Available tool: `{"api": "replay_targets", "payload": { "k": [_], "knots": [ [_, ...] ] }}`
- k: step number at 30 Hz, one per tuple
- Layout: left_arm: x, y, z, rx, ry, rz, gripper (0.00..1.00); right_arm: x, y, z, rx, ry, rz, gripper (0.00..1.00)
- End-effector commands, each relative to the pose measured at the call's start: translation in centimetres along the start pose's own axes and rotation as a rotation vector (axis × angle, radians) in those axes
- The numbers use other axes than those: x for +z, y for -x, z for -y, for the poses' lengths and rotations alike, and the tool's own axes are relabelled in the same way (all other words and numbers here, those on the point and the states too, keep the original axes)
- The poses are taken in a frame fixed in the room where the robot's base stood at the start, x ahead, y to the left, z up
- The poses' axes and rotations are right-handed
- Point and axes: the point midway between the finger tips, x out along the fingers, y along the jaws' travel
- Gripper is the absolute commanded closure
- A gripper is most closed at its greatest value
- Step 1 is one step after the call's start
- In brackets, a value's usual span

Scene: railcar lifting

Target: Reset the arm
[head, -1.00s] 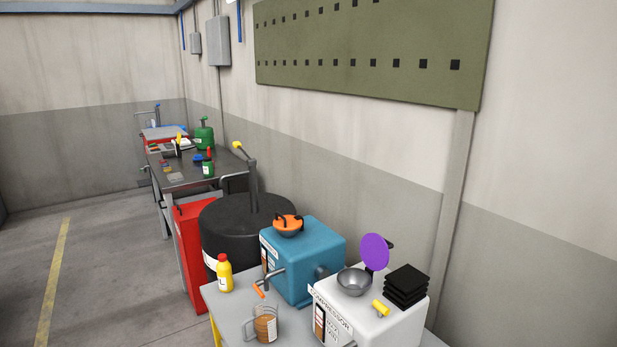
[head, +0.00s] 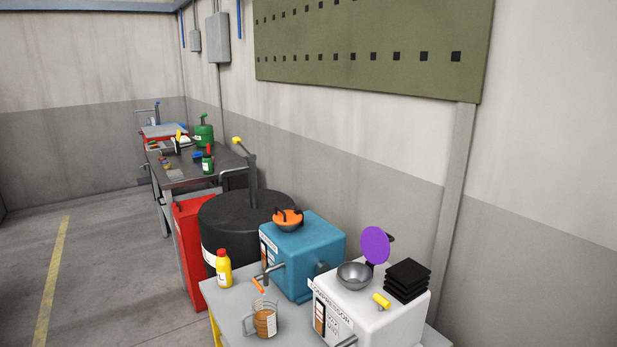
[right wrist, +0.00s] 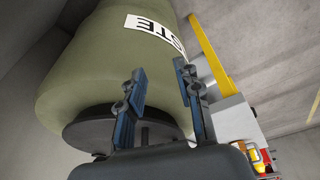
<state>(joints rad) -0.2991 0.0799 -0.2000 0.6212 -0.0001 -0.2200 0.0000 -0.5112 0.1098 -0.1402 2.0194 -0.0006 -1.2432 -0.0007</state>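My right gripper (right wrist: 162,92) shows in the right wrist view with its two blue-grey fingers spread apart. It is open, with nothing between the fingers. A large olive-green drum (right wrist: 85,65) with a white label (right wrist: 152,28) lies beyond the fingers and looks tilted in this view. I cannot tell its distance from the fingertips. Neither gripper nor arm shows in the head view, and my left gripper is in no view.
A grey table (head: 234,326) holds a white compressor (head: 380,318), a blue machine (head: 310,260), a yellow bottle (head: 223,269) and a glass jug (head: 264,321). A black barrel (head: 225,222) and red cabinet (head: 188,240) stand behind. The floor (head: 110,270) at left is clear.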

Motion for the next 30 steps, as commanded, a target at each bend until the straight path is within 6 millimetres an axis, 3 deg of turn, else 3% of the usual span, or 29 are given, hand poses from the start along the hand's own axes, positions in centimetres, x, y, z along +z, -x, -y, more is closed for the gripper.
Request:
{"api": "replay_targets", "payload": {
  "k": [1, 8, 12, 15, 18, 22, 26, 30],
  "knots": [
    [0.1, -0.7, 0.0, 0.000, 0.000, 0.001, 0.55, 0.9, -2.5, 0.1, -0.002, 0.001, 0.014, 0.66],
    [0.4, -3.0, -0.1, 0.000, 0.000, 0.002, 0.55, 6.9, -14.4, 0.6, -0.008, 0.009, 0.062, 0.66],
    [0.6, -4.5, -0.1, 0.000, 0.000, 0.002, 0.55, 12.2, -20.8, 0.9, -0.011, 0.016, 0.091, 0.66],
    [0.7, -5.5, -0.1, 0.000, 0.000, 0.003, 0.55, 16.5, -24.6, 1.1, -0.014, 0.021, 0.113, 0.66],
    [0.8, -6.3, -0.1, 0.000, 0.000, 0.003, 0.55, 20.8, -27.4, 1.2, -0.015, 0.026, 0.134, 0.66],
    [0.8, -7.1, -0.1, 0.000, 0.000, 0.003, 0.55, 25.2, -29.4, 1.2, -0.017, 0.031, 0.151, 0.66],
    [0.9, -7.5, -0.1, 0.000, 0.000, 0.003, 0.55, 27.8, -30.1, 1.2, -0.017, 0.034, 0.161, 0.66],
    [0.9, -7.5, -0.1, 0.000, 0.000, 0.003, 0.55, 28.6, -30.2, 1.2, -0.018, 0.036, 0.163, 0.66]
  ]
}}
